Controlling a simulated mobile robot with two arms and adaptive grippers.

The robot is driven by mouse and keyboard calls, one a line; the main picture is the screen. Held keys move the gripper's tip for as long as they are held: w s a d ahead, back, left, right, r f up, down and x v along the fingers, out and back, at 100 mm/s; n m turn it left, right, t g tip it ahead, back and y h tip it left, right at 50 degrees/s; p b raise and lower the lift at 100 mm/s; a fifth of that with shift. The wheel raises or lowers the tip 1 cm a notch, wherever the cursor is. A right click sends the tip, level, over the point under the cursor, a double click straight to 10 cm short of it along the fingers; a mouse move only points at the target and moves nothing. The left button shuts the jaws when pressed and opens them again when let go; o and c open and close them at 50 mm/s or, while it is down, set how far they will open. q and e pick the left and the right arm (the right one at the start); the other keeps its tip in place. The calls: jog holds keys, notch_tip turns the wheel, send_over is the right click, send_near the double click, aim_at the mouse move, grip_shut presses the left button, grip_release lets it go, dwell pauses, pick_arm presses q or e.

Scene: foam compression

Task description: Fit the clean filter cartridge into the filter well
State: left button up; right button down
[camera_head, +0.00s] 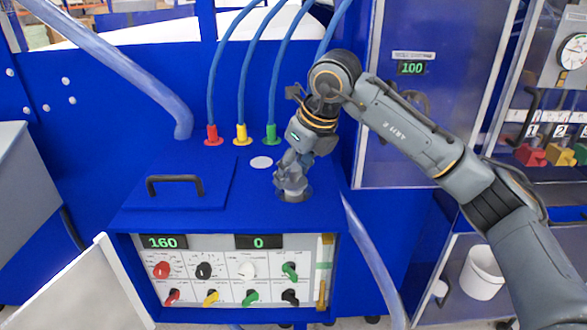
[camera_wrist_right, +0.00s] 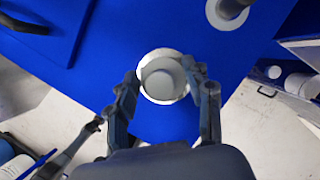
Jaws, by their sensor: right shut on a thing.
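My right gripper (camera_head: 291,180) points down at the right side of the blue machine top, over a grey round rim there (camera_head: 298,194). In the right wrist view the gripper (camera_wrist_right: 163,82) has its two fingers on either side of a pale round piece (camera_wrist_right: 164,78), seemingly the filter cartridge, and is shut on it. The fingers hide most of this piece in the head view. The frames do not show clearly how deep it sits in the filter well. My left gripper is not in view.
A pale disc (camera_head: 261,162) lies behind and left of the gripper. A lid with a black handle (camera_head: 175,181) is further left. Red, yellow and green hose plugs (camera_head: 241,135) stand behind. A control panel (camera_head: 226,270) is below, and a cabinet (camera_head: 412,110) is at right.

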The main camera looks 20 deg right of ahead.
jog(key=shift+f+b, duration=0.55)
jog(key=shift+f, duration=0.3)
jog(key=shift+c, duration=2.3)
grip_release()
jog(key=shift+r, duration=0.3)
jog(key=v, duration=1.1)
jog(key=shift+s+r, duration=0.25)
jog(key=shift+d+f, duration=0.1)
